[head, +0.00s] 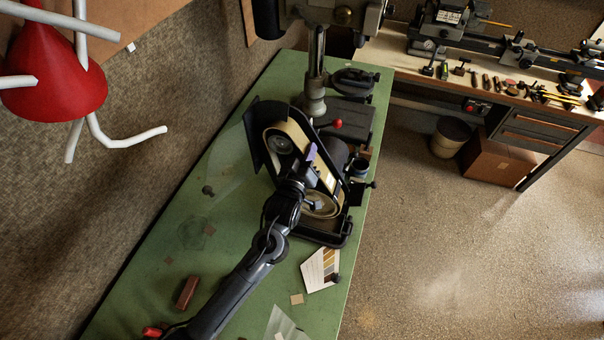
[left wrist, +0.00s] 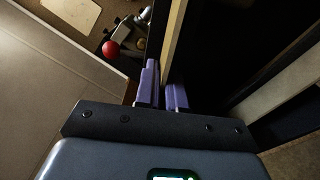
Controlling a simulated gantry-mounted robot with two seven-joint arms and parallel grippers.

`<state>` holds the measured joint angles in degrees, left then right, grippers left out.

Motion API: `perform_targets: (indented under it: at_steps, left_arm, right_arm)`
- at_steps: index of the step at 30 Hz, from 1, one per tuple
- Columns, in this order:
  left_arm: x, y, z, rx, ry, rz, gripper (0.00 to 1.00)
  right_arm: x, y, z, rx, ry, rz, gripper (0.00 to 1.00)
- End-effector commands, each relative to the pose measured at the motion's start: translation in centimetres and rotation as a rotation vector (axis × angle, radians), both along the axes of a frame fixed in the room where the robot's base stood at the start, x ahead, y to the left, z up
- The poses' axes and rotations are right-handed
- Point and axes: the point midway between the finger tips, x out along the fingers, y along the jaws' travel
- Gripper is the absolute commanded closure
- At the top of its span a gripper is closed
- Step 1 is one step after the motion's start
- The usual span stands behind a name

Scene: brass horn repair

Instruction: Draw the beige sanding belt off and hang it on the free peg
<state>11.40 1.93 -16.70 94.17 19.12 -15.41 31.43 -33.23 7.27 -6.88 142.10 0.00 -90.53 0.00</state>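The beige sanding belt (head: 297,133) is looped around the rollers of the black belt sander (head: 262,155) on the green bench. My left gripper (head: 311,153), with purple fingertips, reaches in over the sander's right side at the belt. In the left wrist view, the fingertips (left wrist: 164,88) are close together, one on each side of a tan strip that looks like the belt's edge (left wrist: 173,40). The gripper appears shut on it. The contact itself is partly hidden. My right gripper is out of view.
A red cone with white bent rods (head: 52,75) is at upper left. A red-knobbed lever (head: 336,124) and a machine column (head: 316,75) stand behind the sander. A brown block (head: 187,292) and a colour card (head: 319,270) lie on the green bench (head: 150,265). Open floor lies right.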

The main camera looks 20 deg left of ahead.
Motion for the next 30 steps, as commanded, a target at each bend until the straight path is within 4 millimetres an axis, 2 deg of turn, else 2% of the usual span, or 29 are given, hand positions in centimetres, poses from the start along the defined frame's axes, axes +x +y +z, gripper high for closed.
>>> perform_targets:
  at_steps: [30]
  left_arm:
    - [0.05,-0.26,-0.51,-0.001,-0.001,0.0,1.0]
  right_arm:
    - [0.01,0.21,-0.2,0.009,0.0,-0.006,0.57]
